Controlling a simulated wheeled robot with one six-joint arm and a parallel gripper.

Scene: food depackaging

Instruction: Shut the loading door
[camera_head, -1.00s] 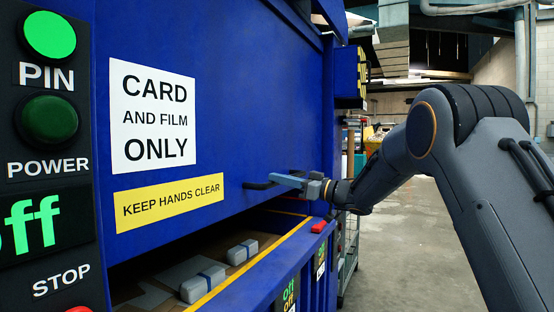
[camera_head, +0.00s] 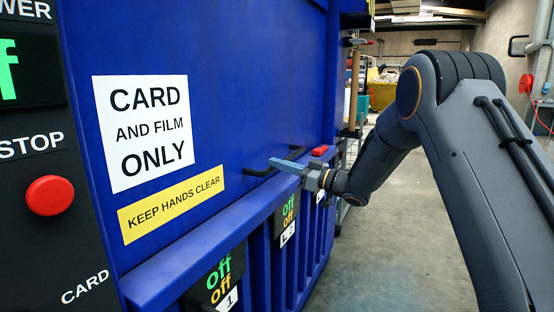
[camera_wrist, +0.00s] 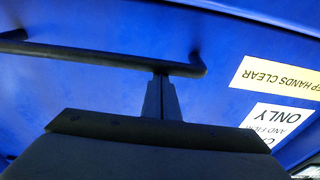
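The loading door (camera_head: 240,90) is the blue panel with the white "CARD AND FILM ONLY" sign (camera_head: 145,130) and a yellow "KEEP HANDS CLEAR" label (camera_head: 170,204). Its lower edge is down at the blue ledge (camera_head: 200,245), and I see no gap between them. The black door handle (camera_head: 258,172) sits low on its right part and shows as a bar in the wrist view (camera_wrist: 90,54). My gripper (camera_head: 285,165) is at the handle, its fingers close together across the bar near one end. It looks shut on it. The wrist view also shows my gripper (camera_wrist: 160,85).
A control panel with a red stop button (camera_head: 49,195) stands at the left. A red block (camera_head: 320,150) sits on the ledge's far end. Display panels (camera_head: 218,275) are on the front below. Concrete floor (camera_head: 400,250) is clear at the right.

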